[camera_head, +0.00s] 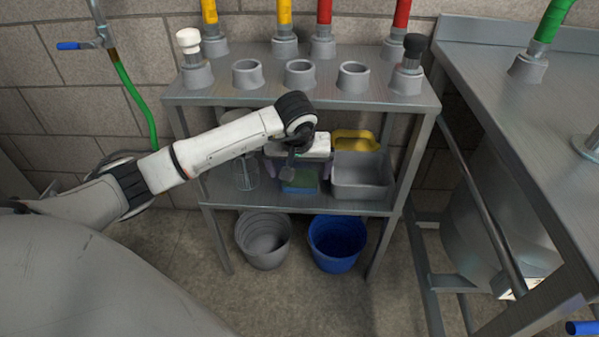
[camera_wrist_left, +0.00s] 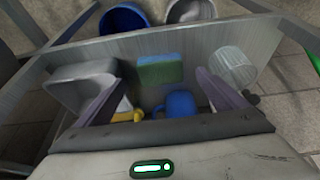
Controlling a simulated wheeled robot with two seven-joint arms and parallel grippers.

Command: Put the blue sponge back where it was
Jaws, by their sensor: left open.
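The sponge (camera_head: 300,184), blue with a green face, rests on the lower shelf of the metal rack. It also shows in the left wrist view (camera_wrist_left: 160,70). My left gripper (camera_head: 298,172) reaches into the rack at this shelf, open. In the left wrist view its two fingers stand apart, with the sponge showing in the gap between their tips (camera_wrist_left: 160,78). I see no finger touching the sponge. My gripper and wrist hide part of the shelf in the head view. My right gripper is in neither view.
A grey tub (camera_head: 362,184) stands right of the sponge, a clear glass vessel (camera_head: 245,176) left. A yellow container (camera_head: 355,140) is behind the tub. A blue mug (camera_wrist_left: 180,104) shows near the gripper. Grey (camera_head: 264,240) and blue (camera_head: 337,243) buckets stand below. The top shelf (camera_head: 300,95) overhangs.

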